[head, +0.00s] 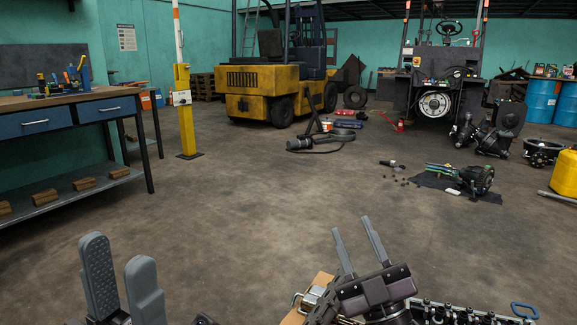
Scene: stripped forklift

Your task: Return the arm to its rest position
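My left gripper (117,252) is at the lower left of the head view, with its two grey fingers pointing up and a gap between them. It is open and I see nothing between the fingers. My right gripper (350,225) is at the lower middle, with two thin grey fingers pointing up and slightly left. They stand apart and hold nothing that I can see. Below the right gripper are an orange-brown surface (322,280) and a metal latch-like part (311,296), partly hidden by it.
A workbench (75,96) with blue drawers stands at the left. A yellow post (186,115) and a yellow forklift (265,90) are behind. A stripped forklift (436,75) and loose parts on a dark mat (430,181) are at the right.

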